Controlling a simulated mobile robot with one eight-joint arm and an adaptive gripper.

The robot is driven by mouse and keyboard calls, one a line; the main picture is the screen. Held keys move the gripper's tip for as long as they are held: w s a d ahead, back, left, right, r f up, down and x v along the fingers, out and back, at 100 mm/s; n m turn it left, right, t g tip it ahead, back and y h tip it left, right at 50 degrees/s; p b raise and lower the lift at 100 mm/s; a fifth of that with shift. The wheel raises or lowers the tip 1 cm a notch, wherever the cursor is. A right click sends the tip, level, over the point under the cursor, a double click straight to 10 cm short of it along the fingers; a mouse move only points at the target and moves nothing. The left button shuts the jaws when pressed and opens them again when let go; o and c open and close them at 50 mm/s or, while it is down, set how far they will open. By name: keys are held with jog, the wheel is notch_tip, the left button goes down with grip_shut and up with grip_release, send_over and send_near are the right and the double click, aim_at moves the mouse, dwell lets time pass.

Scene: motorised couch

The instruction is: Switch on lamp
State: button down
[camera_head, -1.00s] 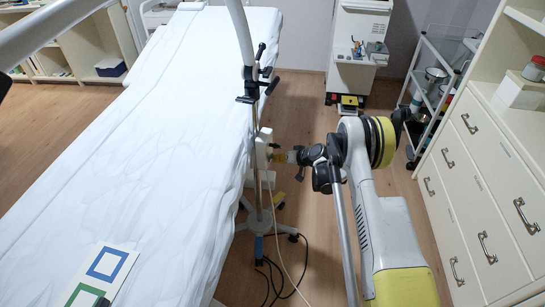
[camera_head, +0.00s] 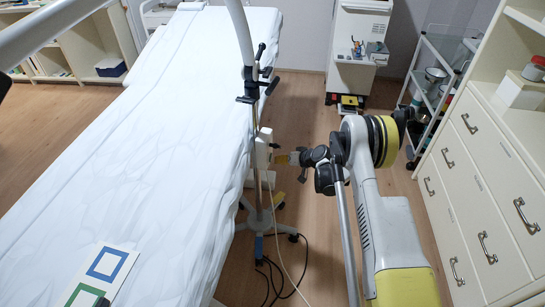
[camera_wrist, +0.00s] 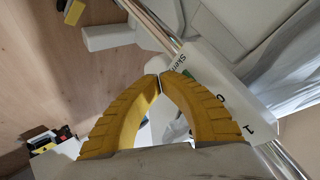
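A white lamp switch box (camera_head: 263,148) is mounted on the lamp's pole (camera_head: 257,125) beside the couch. In the wrist view the box (camera_wrist: 228,95) shows printed lettering and the marks 0 and 1. A small green patch shows on it close to my fingertips; I cannot tell the switch's position. The lamp head is not in view.
A couch with a white sheet (camera_head: 150,140) fills the left. The wheeled stand base (camera_head: 265,227) and loose cables (camera_head: 275,275) are on the floor below. A white cabinet (camera_head: 357,50), metal trolley (camera_head: 440,70) and drawers (camera_head: 480,190) stand at the right.

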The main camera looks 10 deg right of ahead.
jog(key=shift+d, duration=0.1)
jog(key=s+d, duration=0.3)
jog(key=shift+s+d, duration=0.15)
jog(key=shift+s, duration=0.15)
dwell(0.4)
jog(key=s+a+r+h, duration=0.1)
jog(key=s+r, duration=0.2)
jog(key=r, duration=0.7)
jog(key=s+a+r+g+h, duration=0.1)
jog(key=s+r, duration=0.3)
jog(key=r, duration=0.5)
jog(key=s+a+r+h, duration=0.1)
jog(key=s+r, duration=0.2)
jog(key=r, duration=0.7)
jog(key=s+r+h, duration=0.1)
jog(key=s+r, duration=0.2)
jog(key=s, duration=1.2)
jog(key=s+d+r+h, duration=0.1)
jog(key=s+r+h, duration=0.1)
jog(key=s, duration=1.3)
jog(key=shift+s+r+h, duration=0.3)
jog(key=shift+s+r, duration=0.05)
jog(key=shift+r, duration=0.5)
